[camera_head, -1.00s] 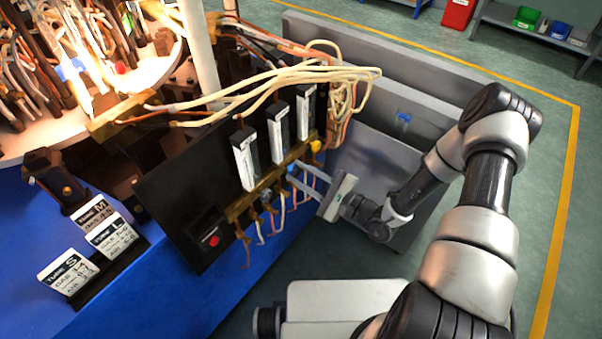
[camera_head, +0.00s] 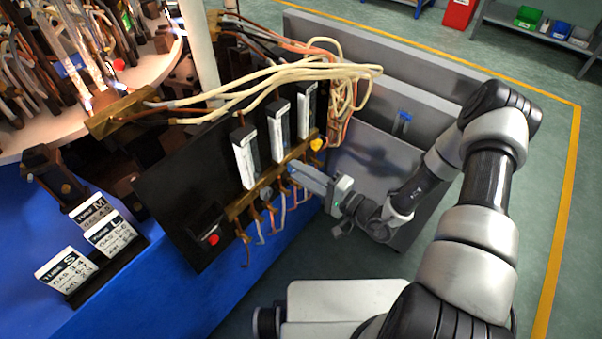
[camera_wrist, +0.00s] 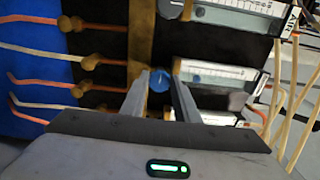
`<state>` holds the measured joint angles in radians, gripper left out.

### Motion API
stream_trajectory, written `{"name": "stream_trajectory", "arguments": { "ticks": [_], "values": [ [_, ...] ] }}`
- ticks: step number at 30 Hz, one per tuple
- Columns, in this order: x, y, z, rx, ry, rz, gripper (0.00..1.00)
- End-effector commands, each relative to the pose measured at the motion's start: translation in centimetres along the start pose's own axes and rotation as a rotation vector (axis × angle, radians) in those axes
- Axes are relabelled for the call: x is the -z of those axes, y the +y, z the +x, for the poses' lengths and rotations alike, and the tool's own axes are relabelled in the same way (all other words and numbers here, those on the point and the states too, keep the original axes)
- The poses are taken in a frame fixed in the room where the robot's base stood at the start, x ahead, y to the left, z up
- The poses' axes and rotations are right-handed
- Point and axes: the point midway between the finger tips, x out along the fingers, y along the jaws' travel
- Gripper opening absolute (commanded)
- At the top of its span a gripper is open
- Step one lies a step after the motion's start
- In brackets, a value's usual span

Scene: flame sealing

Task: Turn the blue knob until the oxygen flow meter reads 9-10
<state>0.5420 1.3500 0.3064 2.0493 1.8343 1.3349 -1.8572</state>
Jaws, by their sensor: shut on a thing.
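The blue knob (camera_wrist: 160,80) sits between the two fingertips in the wrist view, on a brass bar. My gripper (camera_wrist: 160,86) is shut on it from both sides. In the head view, my gripper (camera_head: 293,168) reaches the brass bar from the right, and its fingers hide the knob. A flow meter with a white scale (camera_wrist: 219,79) lies just right of the knob in the wrist view; its reading is too small to make out. In the head view, the middle flow meter (camera_head: 278,133) stands nearest the fingertips. Which meter is oxygen cannot be read.
Two other flow meters, left (camera_head: 243,158) and right (camera_head: 307,112), flank the middle one. A yellow knob (camera_head: 316,144) is close above my fingers. Hoses (camera_head: 285,208) hang below the bar, and a cable bundle (camera_head: 300,72) passes above. A red button (camera_head: 213,240) is at lower left.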

Motion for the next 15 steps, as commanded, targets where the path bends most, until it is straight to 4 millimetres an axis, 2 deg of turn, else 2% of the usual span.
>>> {"name": "stream_trajectory", "arguments": {
  "ticks": [6, 15],
  "values": [
    [0.1, 0.15, -0.08, -0.003, 0.002, -0.118, 0.05],
    [0.11, 0.14, -0.09, -0.003, 0.002, -0.19, 0.05]
  ]
}}
